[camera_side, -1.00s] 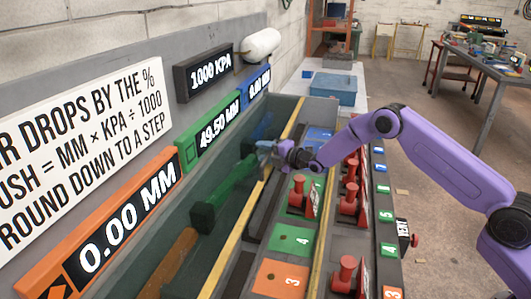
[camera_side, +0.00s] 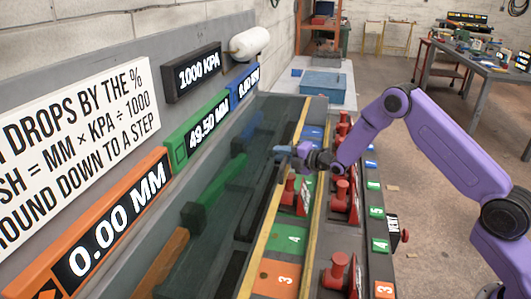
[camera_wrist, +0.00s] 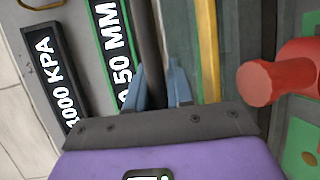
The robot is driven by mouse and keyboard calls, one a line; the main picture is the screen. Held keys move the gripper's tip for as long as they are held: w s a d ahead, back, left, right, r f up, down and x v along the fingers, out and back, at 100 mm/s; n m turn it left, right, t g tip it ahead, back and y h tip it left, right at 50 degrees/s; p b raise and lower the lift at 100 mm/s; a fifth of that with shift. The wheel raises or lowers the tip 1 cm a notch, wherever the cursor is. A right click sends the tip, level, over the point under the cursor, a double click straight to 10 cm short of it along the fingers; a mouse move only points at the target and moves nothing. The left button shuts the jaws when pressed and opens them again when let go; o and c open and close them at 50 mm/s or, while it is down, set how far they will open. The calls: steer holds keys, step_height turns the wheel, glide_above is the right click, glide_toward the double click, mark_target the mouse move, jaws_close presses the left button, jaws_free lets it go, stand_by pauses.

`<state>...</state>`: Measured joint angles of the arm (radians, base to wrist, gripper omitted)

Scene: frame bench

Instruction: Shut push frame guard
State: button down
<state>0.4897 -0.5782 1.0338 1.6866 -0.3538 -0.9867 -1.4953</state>
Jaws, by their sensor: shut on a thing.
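The guard (camera_side: 235,215) is a dark see-through panel with a yellow edge strip, seen in the side view left of the numbered blocks. The coloured push bars, including a green one (camera_side: 213,195), show dimly through it. My gripper (camera_side: 280,150) is at the guard's far part, near its yellow edge. In the wrist view my gripper's blue fingers (camera_wrist: 159,90) stand on either side of a dark upright bar (camera_wrist: 147,35), which seems to be the guard's grip. The fingers are shut on it; the contact is partly hidden. A yellow strip (camera_wrist: 208,50) runs to the right.
Red knobs (camera_side: 340,200) stand in a row right of the guard, close to my arm. Green and orange numbered blocks (camera_side: 288,237) lie between. Displays read 1000 KPA (camera_side: 192,72), 49.50 MM (camera_side: 197,133) and 0.00 MM (camera_side: 117,230). A blue box (camera_side: 324,83) stands behind.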

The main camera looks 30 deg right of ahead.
steer(key=s+d, duration=0.8)
steer(key=shift+s+d, duration=0.2)
steer(key=shift+d, duration=0.1)
steer(key=c, duration=1.1)
jaws_free()
steer(key=shift+d, duration=0.1)
steer(key=v, duration=1.7)
steer(key=shift+s, duration=0.3)
